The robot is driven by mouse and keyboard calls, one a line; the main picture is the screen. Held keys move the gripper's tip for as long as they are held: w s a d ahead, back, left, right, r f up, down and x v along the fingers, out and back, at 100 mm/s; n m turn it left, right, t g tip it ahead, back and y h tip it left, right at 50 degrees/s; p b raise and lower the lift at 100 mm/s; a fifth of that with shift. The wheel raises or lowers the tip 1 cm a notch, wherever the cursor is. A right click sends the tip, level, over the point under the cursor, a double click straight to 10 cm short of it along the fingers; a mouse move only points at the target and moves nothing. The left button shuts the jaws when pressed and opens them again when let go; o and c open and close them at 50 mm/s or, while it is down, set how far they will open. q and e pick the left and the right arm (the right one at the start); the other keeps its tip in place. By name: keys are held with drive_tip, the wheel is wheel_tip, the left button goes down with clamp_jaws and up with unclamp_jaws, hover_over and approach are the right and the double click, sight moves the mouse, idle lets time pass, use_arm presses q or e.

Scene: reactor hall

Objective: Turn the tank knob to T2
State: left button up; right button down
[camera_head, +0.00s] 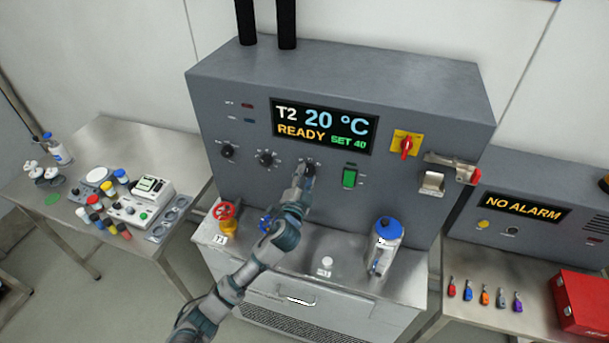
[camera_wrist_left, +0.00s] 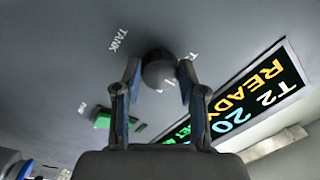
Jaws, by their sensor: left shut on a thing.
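The tank knob (camera_head: 311,168) is a dark round knob on the front of the grey cabinet, below the display. In the left wrist view the knob (camera_wrist_left: 160,72) sits between the two fingers, with the word TANK on the panel beside it. My left gripper (camera_head: 304,174) is shut on the knob; its fingers also show in the wrist view (camera_wrist_left: 158,82). The display (camera_head: 324,124) reads T2, 20 °C, READY, SET 40. The knob's pointer is hidden by the fingers and I cannot tell its direction. My right gripper is not in view.
Two more black knobs (camera_head: 267,158) are left of the tank knob. A green switch (camera_head: 349,178) and a red rotary switch (camera_head: 405,146) are to its right. A red valve wheel (camera_head: 225,211) and a blue-capped bottle (camera_head: 386,246) stand on the ledge below.

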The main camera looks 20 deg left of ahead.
use_arm(q)
drive_tip(key=shift+r, duration=0.25)
drive_tip(key=o, duration=0.9)
drive_tip(key=shift+d, duration=0.1)
drive_tip(key=shift+o, duration=1.2)
drive_tip(key=shift+f, duration=0.1)
drive_tip(key=shift+w+d, duration=0.1)
drive_tip(key=shift+f, duration=0.1)
drive_tip(key=shift+s, duration=0.2)
drive_tip(key=s, duration=1.1)
drive_tip(key=shift+s+f, duration=0.25)
drive_tip(key=shift+f, duration=0.15)
